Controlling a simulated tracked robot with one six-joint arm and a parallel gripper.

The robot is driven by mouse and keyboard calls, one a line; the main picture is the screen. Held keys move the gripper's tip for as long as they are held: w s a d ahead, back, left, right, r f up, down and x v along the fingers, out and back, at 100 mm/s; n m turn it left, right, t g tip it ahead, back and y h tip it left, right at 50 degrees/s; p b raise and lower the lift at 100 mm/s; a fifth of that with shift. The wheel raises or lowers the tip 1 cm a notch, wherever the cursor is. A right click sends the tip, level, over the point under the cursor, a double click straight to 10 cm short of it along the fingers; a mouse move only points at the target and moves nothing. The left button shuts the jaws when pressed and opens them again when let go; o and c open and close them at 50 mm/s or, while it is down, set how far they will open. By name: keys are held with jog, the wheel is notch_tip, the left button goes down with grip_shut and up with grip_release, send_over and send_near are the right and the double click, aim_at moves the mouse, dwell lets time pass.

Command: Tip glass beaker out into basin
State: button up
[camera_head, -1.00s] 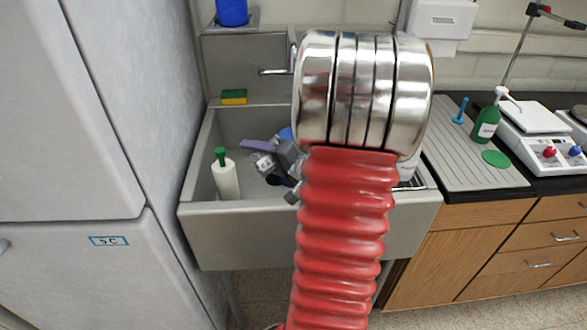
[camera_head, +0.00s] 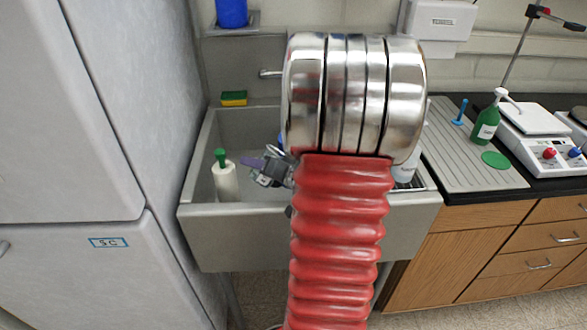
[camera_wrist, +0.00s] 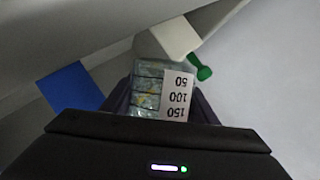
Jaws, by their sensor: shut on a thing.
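The glass beaker (camera_wrist: 147,92) is clear, with a white scale label reading 50, 100, 150 upside down in the wrist view. My gripper (camera_wrist: 160,100) is shut on it, with one dark finger on each side. In the head view my gripper (camera_head: 263,170) is partly visible inside the grey basin (camera_head: 310,232), near its front wall. The beaker is hidden there behind my arm. I cannot tell how far the beaker is tilted or what is in it.
A white bottle with a green top (camera_head: 225,180) stands in the basin's left part, close to my gripper. A blue flat thing (camera_wrist: 72,87) shows at the left of the wrist view. A yellow-green sponge (camera_head: 233,98) lies on the back rim. A drainboard (camera_head: 467,150) is at the right.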

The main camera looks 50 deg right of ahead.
jog(key=shift+w+a+f+n+g+h, duration=0.15)
jog(key=shift+a+n+g+h, duration=0.25)
jog(key=shift+n+h, duration=0.45)
jog(key=shift+w+a+f+n+h+b, duration=0.15)
jog(key=shift+a+f+n+h+b, duration=0.2)
jog(key=shift+a+f+n+b, duration=0.3)
jog(key=shift+w+a+r+n+h, duration=0.1)
jog(key=shift+r+n+h, duration=0.45)
jog(key=shift+r, duration=0.7)
jog(key=shift+w+a+r+n+g+h+b, duration=0.1)
jog(key=shift+a+r+n+g+h+b, duration=0.2)
jog(key=shift+n, duration=0.45)
jog(key=shift+r, duration=0.1)
